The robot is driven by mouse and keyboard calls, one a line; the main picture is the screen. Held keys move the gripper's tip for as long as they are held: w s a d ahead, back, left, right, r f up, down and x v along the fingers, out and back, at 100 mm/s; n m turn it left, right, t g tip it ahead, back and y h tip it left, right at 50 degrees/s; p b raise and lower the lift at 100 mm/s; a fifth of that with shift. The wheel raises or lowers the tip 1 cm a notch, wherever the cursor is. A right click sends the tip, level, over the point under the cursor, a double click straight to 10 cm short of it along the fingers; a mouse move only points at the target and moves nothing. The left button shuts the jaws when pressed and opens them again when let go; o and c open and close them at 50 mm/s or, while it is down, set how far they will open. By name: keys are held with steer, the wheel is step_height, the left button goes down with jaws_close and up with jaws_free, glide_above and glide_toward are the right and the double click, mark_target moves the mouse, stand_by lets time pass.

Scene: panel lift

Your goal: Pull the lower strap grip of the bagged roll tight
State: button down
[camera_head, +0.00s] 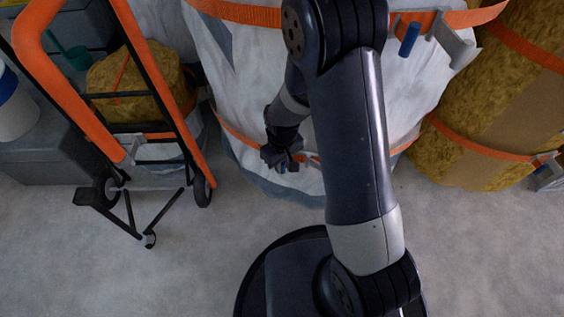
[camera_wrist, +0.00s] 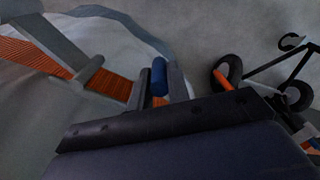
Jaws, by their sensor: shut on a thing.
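The bagged roll (camera_head: 410,95) stands upright in pale plastic behind my arm. Its lower orange strap (camera_head: 237,137) runs around it near the floor. My gripper (camera_head: 283,160) is low at the front of the roll, at this strap. In the wrist view the blue strap grip (camera_wrist: 159,72) sits between the two fingers of my gripper (camera_wrist: 160,84), which are shut on it. The orange strap (camera_wrist: 109,84) and a grey metal buckle (camera_wrist: 88,68) lie just left of the fingers. In the head view the gripper hides most of the lower grip.
An upper orange strap (camera_head: 240,13) with another blue grip (camera_head: 409,40) and grey buckle (camera_head: 450,42) circles the roll. An orange hand truck (camera_head: 160,85) stands at left. Strapped yellow-brown rolls (camera_head: 500,100) stand at right. The concrete floor (camera_head: 480,250) in front is clear.

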steer(key=s+a, duration=0.2)
steer(key=s, duration=0.9)
steer(key=shift+a, duration=0.3)
steer(key=c, duration=1.3)
jaws_free()
steer(key=shift+c, duration=0.2)
steer(key=shift+r, duration=0.1)
step_height(320, 180, up, 11)
steer(key=p, duration=0.4)
steer(key=shift+f, duration=0.2)
